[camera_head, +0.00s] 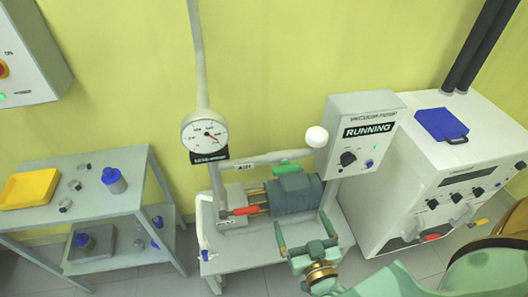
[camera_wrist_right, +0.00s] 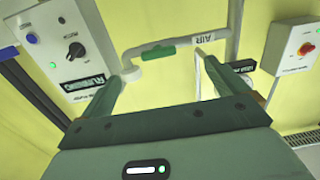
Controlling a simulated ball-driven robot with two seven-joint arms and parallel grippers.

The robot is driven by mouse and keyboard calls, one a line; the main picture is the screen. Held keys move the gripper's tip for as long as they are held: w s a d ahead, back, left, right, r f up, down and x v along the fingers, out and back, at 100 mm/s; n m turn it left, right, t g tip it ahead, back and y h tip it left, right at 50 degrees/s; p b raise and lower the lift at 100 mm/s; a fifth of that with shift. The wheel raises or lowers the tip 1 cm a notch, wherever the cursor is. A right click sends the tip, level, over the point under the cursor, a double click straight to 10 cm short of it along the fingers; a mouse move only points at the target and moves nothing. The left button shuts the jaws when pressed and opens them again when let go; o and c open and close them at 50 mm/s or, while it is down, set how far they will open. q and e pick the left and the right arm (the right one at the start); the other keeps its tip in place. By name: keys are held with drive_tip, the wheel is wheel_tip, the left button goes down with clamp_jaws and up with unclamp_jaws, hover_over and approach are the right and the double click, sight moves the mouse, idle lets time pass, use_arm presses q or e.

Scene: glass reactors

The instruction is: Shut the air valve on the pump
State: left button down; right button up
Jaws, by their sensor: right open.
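The air valve has a green lever (camera_head: 288,168) on the white pipe marked AIR (camera_head: 244,166), above the pump. The lever lies roughly along the pipe. The pump (camera_head: 293,192) is a grey-green motor body on a small white stand. My right gripper (camera_head: 304,230) is open and empty, in front of the pump and lower in the picture than the lever. In the right wrist view, the green lever (camera_wrist_right: 158,54) shows ahead, between the two open fingers (camera_wrist_right: 160,70) and apart from them. My left gripper is not in view.
A red lever (camera_head: 245,210) sits at the pump's left. A gauge (camera_head: 206,132) stands above it. The vacuum pump box (camera_head: 360,105) reads RUNNING. A white cabinet (camera_head: 425,140) stands right, with a blue case (camera_head: 441,124). A grey shelf table (camera_head: 95,207) stands left.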

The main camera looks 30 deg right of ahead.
wheel_tip(320, 180, up, 2)
approach(288, 173)
drive_tip(key=shift+m+h, duration=0.3)
drive_tip(key=shift+h, duration=0.1)
drive_tip(key=x, duration=1)
drive_tip(key=shift+a+f, duration=0.1)
drive_tip(key=shift+a, duration=0.1)
drive_tip(key=shift+w+d, duration=0.15)
drive_tip(key=shift+w, duration=0.45)
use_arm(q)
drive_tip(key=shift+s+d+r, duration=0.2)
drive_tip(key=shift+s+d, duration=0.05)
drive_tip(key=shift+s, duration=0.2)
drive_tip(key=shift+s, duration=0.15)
use_arm(e)
drive_tip(key=c, duration=1)
